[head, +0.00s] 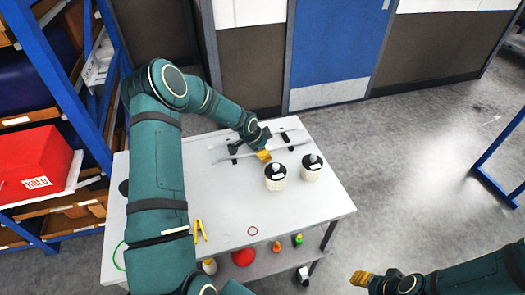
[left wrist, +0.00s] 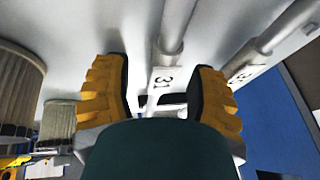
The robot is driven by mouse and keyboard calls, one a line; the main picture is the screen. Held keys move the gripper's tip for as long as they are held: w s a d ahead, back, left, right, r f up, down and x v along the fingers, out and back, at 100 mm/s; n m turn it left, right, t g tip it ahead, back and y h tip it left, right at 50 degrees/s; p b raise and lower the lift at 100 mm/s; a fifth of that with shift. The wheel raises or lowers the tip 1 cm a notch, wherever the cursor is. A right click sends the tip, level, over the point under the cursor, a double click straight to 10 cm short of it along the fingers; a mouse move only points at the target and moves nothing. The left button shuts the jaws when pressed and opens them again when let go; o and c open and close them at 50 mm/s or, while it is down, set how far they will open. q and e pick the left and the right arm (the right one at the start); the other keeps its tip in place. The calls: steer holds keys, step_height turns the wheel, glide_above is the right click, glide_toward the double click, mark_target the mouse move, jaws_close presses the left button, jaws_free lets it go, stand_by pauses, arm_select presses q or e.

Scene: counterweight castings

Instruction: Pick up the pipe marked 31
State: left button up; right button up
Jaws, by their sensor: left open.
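The pipe marked 31 (left wrist: 176,28) is pale grey, with its number on a flat white end tag. In the left wrist view it runs between the fingers of my left gripper (left wrist: 160,85), which is open, one finger on each side. Whether the fingers touch it cannot be told. In the head view my left gripper (head: 263,153) is at the nearer of two pipes (head: 291,149) on the table, partly covering it. A second pipe (left wrist: 272,38) lies alongside; its tag is partly hidden by a finger. My right gripper (head: 361,278) is at the bottom, away from the table.
A shelf with a red bin (head: 35,165) stands left.

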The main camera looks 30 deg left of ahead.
arm_select(q)
jaws_close()
